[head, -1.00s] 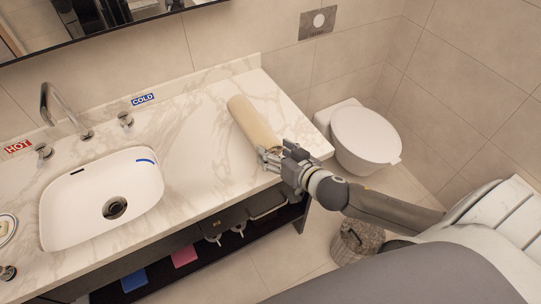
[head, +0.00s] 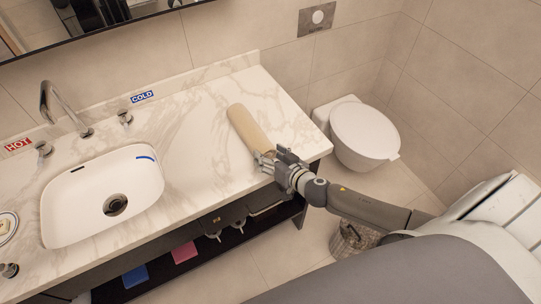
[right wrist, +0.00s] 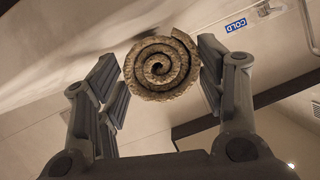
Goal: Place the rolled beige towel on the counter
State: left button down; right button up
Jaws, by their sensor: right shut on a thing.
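The rolled beige towel (head: 246,128) lies lengthwise over the right part of the marble counter (head: 195,130), in the head view. My right gripper (head: 266,160) is shut on its near end, close to the counter's front edge. In the right wrist view the towel's spiral end (right wrist: 161,67) shows between the two fingers. The towel is level with or very near the counter top; I cannot tell whether its whole underside touches. My left gripper is not in view.
A white sink (head: 100,195) with a tap (head: 62,110) is set in the counter at left. The counter between sink and towel is clear. A toilet (head: 362,135) stands to the right. A shelf below holds a pink item (head: 184,253) and a blue item (head: 134,277).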

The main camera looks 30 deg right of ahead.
jog(key=o, duration=1.1)
jog(key=shift+f, duration=0.1)
jog(key=shift+s, duration=0.15)
jog(key=shift+b+v, duration=1.1)
jog(key=shift+v, duration=4.85)
